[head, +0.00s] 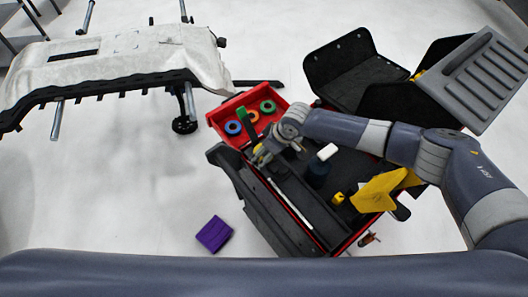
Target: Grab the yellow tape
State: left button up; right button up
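My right arm comes in from the right, and its gripper (266,156) is over the near-left part of a red tool cart, beside its red tray (219,118). Something yellow (259,158) shows at the fingertips. It is too small and too covered to tell whether it is the yellow tape, or whether the fingers are shut on it. My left gripper is not in view.
The cart also holds a dark bottle with a white top (319,167), a yellow tool (378,192) and a long white rod (290,203). Its grey lid (483,80) stands open at right. A purple block (214,234) lies on the floor. A covered bumper stand (110,62) is at left.

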jog(key=c, duration=1.2)
jog(key=shift+o, duration=0.2)
